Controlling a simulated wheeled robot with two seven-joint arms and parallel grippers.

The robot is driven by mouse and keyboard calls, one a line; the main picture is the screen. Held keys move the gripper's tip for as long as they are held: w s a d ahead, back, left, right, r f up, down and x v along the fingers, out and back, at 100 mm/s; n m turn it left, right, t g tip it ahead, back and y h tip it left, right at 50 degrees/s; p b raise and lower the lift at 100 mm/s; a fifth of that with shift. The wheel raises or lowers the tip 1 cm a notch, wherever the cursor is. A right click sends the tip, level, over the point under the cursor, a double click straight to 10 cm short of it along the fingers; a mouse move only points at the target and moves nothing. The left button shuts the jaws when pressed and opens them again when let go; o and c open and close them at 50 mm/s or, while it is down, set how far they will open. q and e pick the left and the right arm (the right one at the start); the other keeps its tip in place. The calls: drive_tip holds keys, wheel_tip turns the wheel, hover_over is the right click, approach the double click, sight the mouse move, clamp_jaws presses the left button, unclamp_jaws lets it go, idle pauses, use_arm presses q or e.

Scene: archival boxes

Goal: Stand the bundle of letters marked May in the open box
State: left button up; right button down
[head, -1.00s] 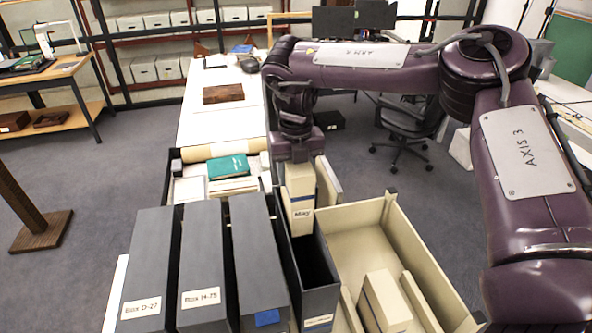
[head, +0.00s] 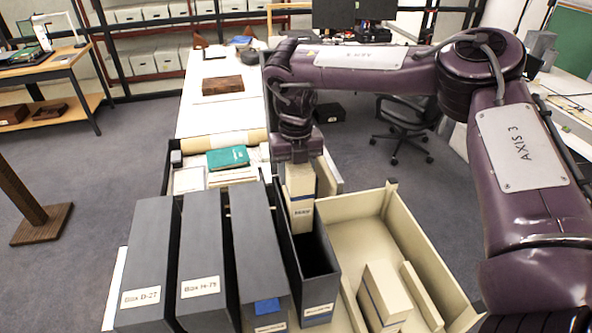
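The bundle of letters marked May (head: 301,190) is a cream upright block with a pale label. My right gripper (head: 297,160) holds it from above; the fingers are mostly hidden. The bundle is at the far end of the open box (head: 318,308), a dark grey box with a label on its near face. Its lower end appears to be within the box's opening, with the box's dark empty inside in front of it. I cannot tell whether it touches the floor of the box. My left gripper is not in view.
Several closed grey boxes (head: 148,265) stand left of the open box. A cream tray (head: 352,232) on the right holds another cream bundle (head: 384,293). Behind is a container with a green book (head: 228,157). A brown box (head: 222,86) lies on the white table.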

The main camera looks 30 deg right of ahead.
drive_tip(key=shift+f, duration=0.1)
idle(0.3)
drive_tip(key=shift+f+b, duration=0.7)
drive_tip(key=shift+f, duration=1.35)
drive_tip(key=c, duration=0.6)
unclamp_jaws()
drive_tip(key=shift+r+p, duration=1.9)
drive_tip(key=shift+r, duration=1.1)
